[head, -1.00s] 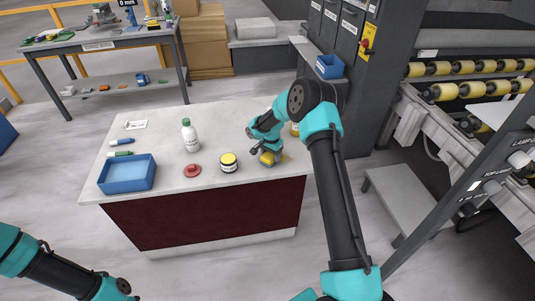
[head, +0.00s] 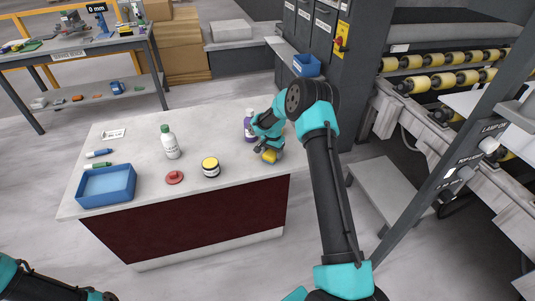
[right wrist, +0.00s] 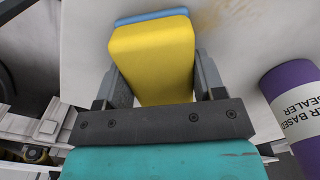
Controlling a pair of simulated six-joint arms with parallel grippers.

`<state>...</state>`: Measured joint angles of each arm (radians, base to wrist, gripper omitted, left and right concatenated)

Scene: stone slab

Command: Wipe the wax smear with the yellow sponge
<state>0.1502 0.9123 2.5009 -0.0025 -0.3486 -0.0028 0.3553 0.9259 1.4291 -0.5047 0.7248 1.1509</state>
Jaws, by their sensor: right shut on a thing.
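My right gripper (head: 266,149) is shut on the yellow sponge (head: 270,156), over the right end of the stone slab. In the right wrist view the yellow sponge (right wrist: 150,62), with a blue layer at its far end, sits between both fingers of my right gripper (right wrist: 155,85). A faint brown wax smear (right wrist: 210,17) shows on the pale slab just past the sponge's upper right corner. In the head view the smear is hidden behind the gripper and sponge. I cannot tell whether the sponge touches the slab. My left gripper is out of view; only part of that arm shows.
A purple sealer bottle (right wrist: 296,102) stands close beside my right gripper, also in the head view (head: 249,128). The slab's middle back is clear.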

